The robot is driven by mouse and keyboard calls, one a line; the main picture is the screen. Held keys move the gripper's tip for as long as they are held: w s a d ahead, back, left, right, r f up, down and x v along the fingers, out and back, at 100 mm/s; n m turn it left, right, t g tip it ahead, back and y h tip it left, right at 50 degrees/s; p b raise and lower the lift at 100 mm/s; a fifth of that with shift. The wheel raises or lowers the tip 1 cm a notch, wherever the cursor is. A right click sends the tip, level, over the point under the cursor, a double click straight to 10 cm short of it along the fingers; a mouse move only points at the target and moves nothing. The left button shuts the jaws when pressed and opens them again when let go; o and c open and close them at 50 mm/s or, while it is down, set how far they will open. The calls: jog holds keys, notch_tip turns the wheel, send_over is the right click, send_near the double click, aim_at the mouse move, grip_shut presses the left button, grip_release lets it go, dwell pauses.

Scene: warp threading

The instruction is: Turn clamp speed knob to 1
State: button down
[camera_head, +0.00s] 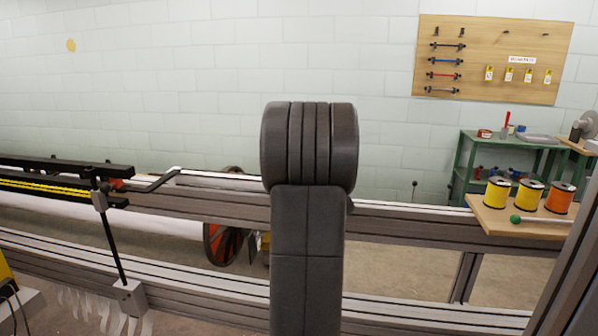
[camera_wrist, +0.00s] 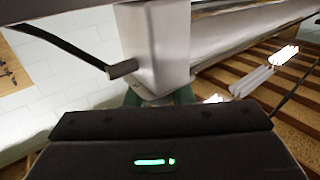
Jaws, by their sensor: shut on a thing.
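In the wrist view, the dark body of my gripper with a green light fills the bottom. Its green fingers (camera_wrist: 158,97) show in small part on either side of the lower end of a pale grey metal block (camera_wrist: 155,45). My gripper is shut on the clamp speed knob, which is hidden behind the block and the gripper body. The knob's scale and its setting cannot be read. A short grey cylinder (camera_wrist: 123,69) sticks out of the block's left side, with a dark rod running up left. In the head view, my dark arm hides the gripper and the knob.
Long grey machine rails (camera_head: 420,220) cross the head view. A black rod on a grey block (camera_head: 130,298) stands at left. A wooden shelf (camera_head: 490,222) with yellow and orange spools is at right. A green bench (camera_head: 463,160) and pegboard (camera_head: 490,60) are behind.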

jog(key=c, duration=1.3)
grip_release()
jog(key=shift+o, duration=0.2)
jog(key=shift+s, duration=0.1)
jog(key=v, duration=1.3)
jog(key=shift+s+d, duration=0.15)
jog(key=shift+s, duration=0.15)
jog(key=shift+w, duration=0.1)
jog(key=x, duration=1.3)
jog(key=shift+w+a, duration=0.2)
jog(key=shift+w, duration=0.15)
jog(key=shift+s+d, duration=0.1)
jog(key=shift+s, duration=0.05)
